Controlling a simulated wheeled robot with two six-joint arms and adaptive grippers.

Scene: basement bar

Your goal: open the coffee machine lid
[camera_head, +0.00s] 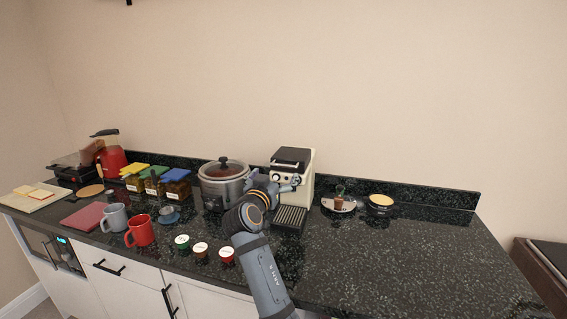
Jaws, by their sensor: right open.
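The coffee machine (305,168) is cream and black and stands upright near the back of the dark counter. Its black lid (292,155) lies on top and looks closed. A dark drip tray (290,218) sticks out at its front. My arm and gripper hide part of the machine's lower left front. My left gripper is not in view.
A rice cooker (223,185) stands just left of the machine. Several small capsules (200,249), a red mug (140,229) and a grey mug (115,217) stand at the front left. A plate (338,205) and a small round tin (380,204) are on the right. The front right counter is clear.

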